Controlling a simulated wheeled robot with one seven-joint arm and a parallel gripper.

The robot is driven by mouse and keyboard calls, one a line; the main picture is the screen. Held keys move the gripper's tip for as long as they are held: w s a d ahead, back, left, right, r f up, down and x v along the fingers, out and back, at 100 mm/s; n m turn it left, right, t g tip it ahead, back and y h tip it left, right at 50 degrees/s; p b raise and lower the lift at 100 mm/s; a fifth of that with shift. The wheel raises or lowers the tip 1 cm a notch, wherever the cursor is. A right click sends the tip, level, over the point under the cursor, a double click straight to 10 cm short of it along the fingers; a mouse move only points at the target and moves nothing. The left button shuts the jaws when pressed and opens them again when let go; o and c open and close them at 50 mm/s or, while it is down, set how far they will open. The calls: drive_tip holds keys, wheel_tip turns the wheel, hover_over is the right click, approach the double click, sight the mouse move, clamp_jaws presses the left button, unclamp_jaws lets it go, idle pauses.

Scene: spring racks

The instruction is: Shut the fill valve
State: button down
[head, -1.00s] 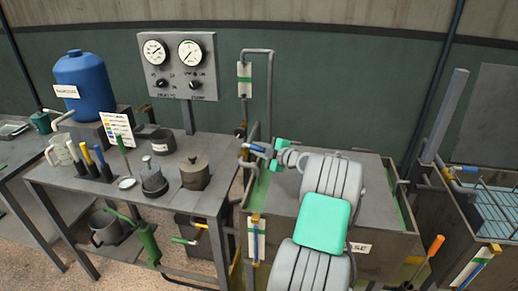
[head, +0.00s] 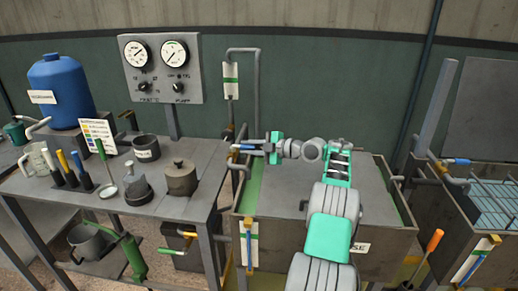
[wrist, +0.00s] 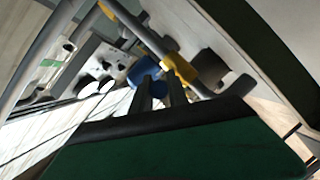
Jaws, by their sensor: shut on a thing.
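A blue lever handle (head: 243,147) of a valve shows at the left end of the metal tank (head: 275,225), beside the upright grey pipe. I take it for the fill valve; its body is partly hidden. My gripper (head: 262,147), with its green band, reaches leftward over the tank's left edge and is shut on the blue handle, which lies about level. In the wrist view my two dark fingers (wrist: 160,92) point ahead close together. A blue shape (wrist: 145,71) shows just beyond them, and I cannot tell if it is the handle or the barrel.
A workbench (head: 130,215) with a lidded pot (head: 180,180) and tools stands left of the tank. A gauge panel (head: 160,68) and a blue barrel (head: 60,88) are behind. A yellow-handled valve (head: 187,234) sits low. Another tank with a rack (head: 490,185) stands right.

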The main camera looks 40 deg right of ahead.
sight(254, 146)
drive_tip(key=shift+r, duration=0.2)
drive_tip(key=c, duration=1.5)
unclamp_jaws()
drive_tip(key=shift+s+d, duration=0.1)
drive_tip(key=shift+o, duration=1)
drive_tip(key=shift+f, duration=0.15)
drive_tip(key=p+v, duration=0.2)
drive_tip(key=p, duration=0.2)
drive_tip(key=p+v, duration=0.3)
drive_tip(key=p, duration=0.2)
drive_tip(key=p+v, duration=0.2)
drive_tip(key=p, duration=0.3)
drive_tip(key=shift+s+d+r, duration=0.1)
drive_tip(key=shift+s+r, duration=0.1)
drive_tip(key=shift+r, duration=0.15)
drive_tip(key=shift+s+f+p, duration=0.1)
drive_tip(key=shift+f+p, duration=0.1)
drive_tip(key=shift+p, duration=0.2)
drive_tip(key=shift+f, duration=0.1)
